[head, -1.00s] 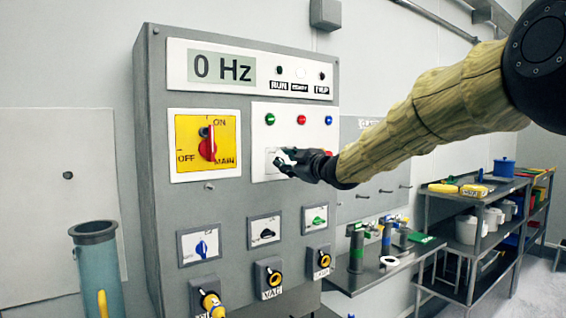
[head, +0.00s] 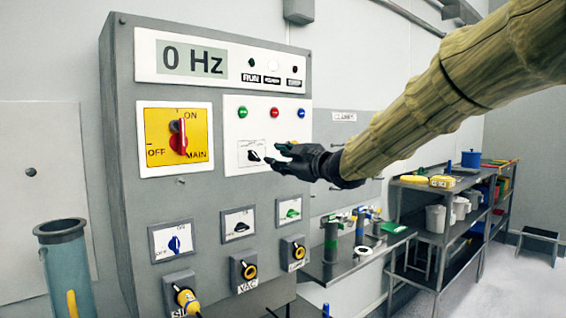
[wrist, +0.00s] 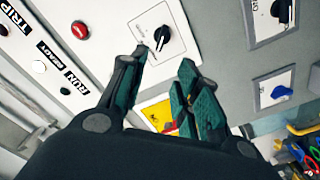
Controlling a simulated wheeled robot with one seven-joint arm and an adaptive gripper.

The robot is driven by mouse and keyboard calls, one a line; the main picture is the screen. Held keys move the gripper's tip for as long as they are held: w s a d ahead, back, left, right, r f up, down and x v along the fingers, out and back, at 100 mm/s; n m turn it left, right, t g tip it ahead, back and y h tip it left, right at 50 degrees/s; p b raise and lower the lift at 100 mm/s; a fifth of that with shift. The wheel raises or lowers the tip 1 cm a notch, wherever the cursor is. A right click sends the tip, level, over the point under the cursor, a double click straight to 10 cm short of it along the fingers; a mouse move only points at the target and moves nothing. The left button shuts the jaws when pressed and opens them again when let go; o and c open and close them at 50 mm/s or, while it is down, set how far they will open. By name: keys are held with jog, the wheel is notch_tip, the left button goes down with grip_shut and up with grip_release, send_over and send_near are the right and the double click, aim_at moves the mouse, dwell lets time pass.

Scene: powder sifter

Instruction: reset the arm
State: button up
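My arm, in a wrinkled yellow sleeve, reaches in from the upper right in the head view. My black gripper (head: 282,160) is in front of the grey control panel (head: 200,190), just right of a small black rotary knob (head: 254,155) on a white plate. In the wrist view my gripper (wrist: 165,75) has its green-padded fingers spread with nothing between them. The black knob (wrist: 162,38) is beyond the fingertips, apart from them. The display (head: 193,58) reads 0 Hz.
The red main switch (head: 179,137) on its yellow plate points up toward ON. Smaller knobs and yellow-ringed sockets fill the lower panel. A bluish cylinder (head: 68,275) stands at left. A shelf rack (head: 420,235) and a bench with tools stand at right.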

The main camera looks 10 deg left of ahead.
jog(key=s+d+f+m+h, duration=0.1)
jog(key=d+f+m+h, duration=0.3)
jog(key=f, duration=1)
jog(key=d+f+m+g, duration=0.15)
jog(key=d+f, duration=0.45)
jog(key=f, duration=0.9)
jog(key=s+d+f+m+t+h, duration=0.15)
jog(key=d+f+m, duration=0.25)
jog(key=f, duration=1)
jog(key=s+d+f+m+g+h, duration=0.1)
jog(key=s+d+f+m, duration=0.1)
jog(key=s+d+f, duration=0.45)
jog(key=s+d+f+m+g+h, duration=0.1)
jog(key=s+f+g+h, duration=0.15)
jog(key=f, duration=0.65)
jog(key=s+d+f+m, duration=0.2)
jog(key=s+d+f, duration=0.1)
jog(key=s+f, duration=0.3)
jog(key=s+d+f+m+g+h, duration=0.1)
jog(key=s+d+f, duration=0.4)
jog(key=s, duration=0.7)
jog(key=s+d+f+m+g+h, duration=0.2)
jog(key=s+d+f+g, duration=0.2)
jog(key=s, duration=0.9)
jog(key=s+d+f+m+g+h, duration=0.2)
jog(key=s+d+f, duration=0.5)
jog(key=s, duration=0.5)
jog(key=shift+s+d+f, duration=0.25)
jog(key=shift+f, duration=0.55)
jog(key=shift+m+g, duration=0.25)
